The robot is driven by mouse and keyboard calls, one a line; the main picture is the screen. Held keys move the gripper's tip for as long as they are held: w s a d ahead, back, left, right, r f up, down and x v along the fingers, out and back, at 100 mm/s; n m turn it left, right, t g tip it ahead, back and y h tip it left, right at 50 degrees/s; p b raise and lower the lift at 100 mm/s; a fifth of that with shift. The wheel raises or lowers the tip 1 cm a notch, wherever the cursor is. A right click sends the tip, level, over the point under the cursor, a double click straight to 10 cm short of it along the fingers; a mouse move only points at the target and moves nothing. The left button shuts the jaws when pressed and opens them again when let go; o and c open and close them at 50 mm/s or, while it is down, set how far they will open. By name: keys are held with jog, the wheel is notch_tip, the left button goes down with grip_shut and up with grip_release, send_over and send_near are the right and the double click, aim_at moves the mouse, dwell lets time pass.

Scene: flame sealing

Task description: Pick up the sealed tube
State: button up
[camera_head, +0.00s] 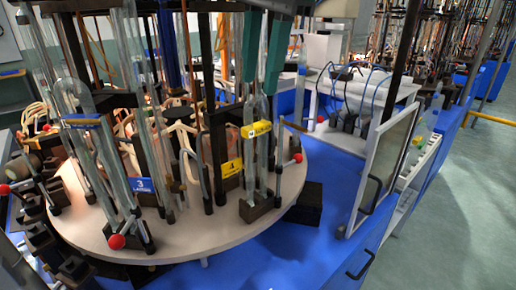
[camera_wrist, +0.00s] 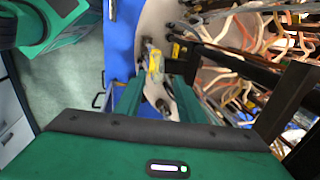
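My gripper (camera_head: 261,86) has two green fingers pointing down at the top of the head view. They stand apart with a gap between them, and the upper part of a clear glass tube (camera_head: 264,160) appears to rise into that gap. The tube stands upright in a dark holder on the round white turntable (camera_head: 190,240), with a yellow tag (camera_head: 257,129) on it. In the wrist view my gripper (camera_wrist: 157,95) is open, with the yellow tag (camera_wrist: 155,62) seen between the fingers. I cannot tell whether either finger touches the glass.
Other glass tubes, one with a blue tag (camera_head: 140,184), and dark posts crowd the turntable to the left. Red balls (camera_head: 116,241) sit at its rim. A framed clear panel (camera_head: 385,165) stands at right on the blue table (camera_head: 300,262). The table front is clear.

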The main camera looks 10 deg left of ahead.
aim_at(257, 100)
jog(key=shift+w+a+f, duration=0.15)
jog(key=shift+a+f, duration=0.05)
jog(key=shift+f, duration=1.2)
jog(key=shift+w+a+f, duration=0.1)
jog(key=shift+a+f, duration=0.05)
jog(key=shift+f, duration=1.25)
jog(key=shift+c, duration=0.5)
grip_shut()
